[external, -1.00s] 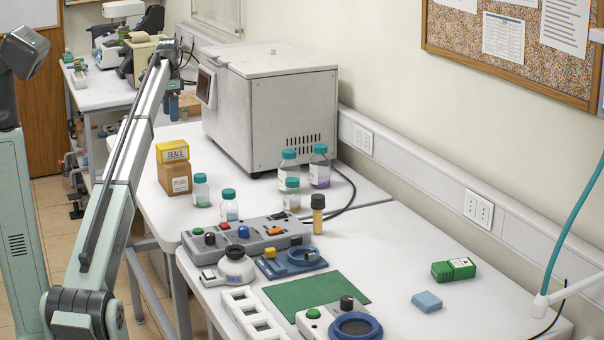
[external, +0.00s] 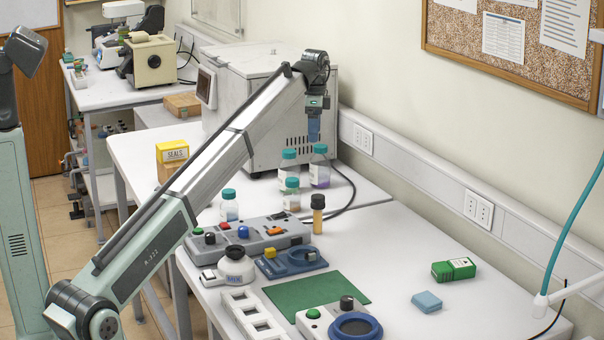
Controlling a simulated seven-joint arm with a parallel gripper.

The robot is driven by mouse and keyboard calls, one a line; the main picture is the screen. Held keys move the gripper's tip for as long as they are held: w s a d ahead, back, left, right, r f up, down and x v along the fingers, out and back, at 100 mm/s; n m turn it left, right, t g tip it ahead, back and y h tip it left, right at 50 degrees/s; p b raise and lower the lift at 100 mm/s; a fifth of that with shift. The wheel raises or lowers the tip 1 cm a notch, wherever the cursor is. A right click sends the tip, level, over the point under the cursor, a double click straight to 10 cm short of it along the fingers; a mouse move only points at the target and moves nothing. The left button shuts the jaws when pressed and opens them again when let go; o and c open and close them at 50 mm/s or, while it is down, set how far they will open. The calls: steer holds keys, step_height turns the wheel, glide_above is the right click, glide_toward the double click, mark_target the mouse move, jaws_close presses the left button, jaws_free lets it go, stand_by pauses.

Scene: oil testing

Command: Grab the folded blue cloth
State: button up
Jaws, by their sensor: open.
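The folded blue cloth (external: 426,302) is a small light-blue square lying flat on the white bench at the right front. My gripper (external: 314,136) points down in front of the white box-shaped machine, above the teal-capped bottles. It is open and looks empty, though its fingers are small in this view. It is well apart from the cloth, up and to the left of it in the picture. Nothing hides the cloth.
A green box (external: 454,269) lies just behind the cloth. A green mat (external: 316,304), a grey control panel (external: 248,243) and a round-ringed device (external: 354,326) lie to its left. An amber vial (external: 318,214) stands near the bottles. The bench around the cloth is clear.

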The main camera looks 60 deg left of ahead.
steer(key=w+d+f+m, duration=0.1)
steer(key=w+d, duration=0.2)
steer(key=d, duration=0.6)
steer(key=w+d+m, duration=0.1)
steer(key=w+d, duration=0.3)
steer(key=d, duration=0.5)
steer(key=n, duration=1.1)
glide_above(427, 297)
step_height(427, 297, down, 7)
step_height(427, 297, down, 7)
steer(key=n, duration=1.5)
steer(key=shift+s+a+f, duration=0.1)
steer(key=shift+f, duration=0.05)
steer(key=shift+d+f, duration=0.2)
steer(key=shift+f, duration=3.15)
